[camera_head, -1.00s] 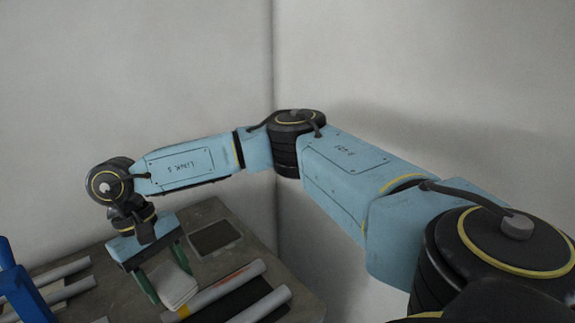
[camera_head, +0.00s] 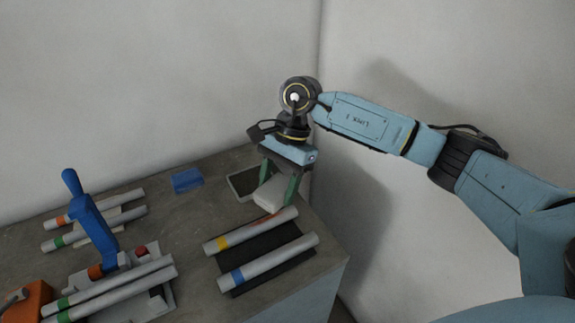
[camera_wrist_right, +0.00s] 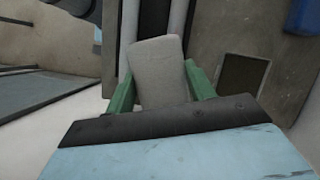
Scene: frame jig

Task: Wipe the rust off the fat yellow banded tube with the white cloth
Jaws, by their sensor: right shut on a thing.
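My right gripper (camera_head: 277,192) is shut on the white cloth (camera_head: 272,194), a pale folded pad between its green fingers. The cloth also shows in the right wrist view (camera_wrist_right: 158,72), between the fingertips. The fat yellow banded tube (camera_head: 235,237) is grey-white and lies on a black mat (camera_head: 262,245). Its yellow band is towards the left end, and a reddish-brown rust patch (camera_head: 262,222) shows right of its middle. The cloth is just behind the tube's right part; I cannot tell whether they touch. My left gripper is out of view.
A blue-banded tube (camera_head: 270,262) lies in front on the mat. The table ends at right.

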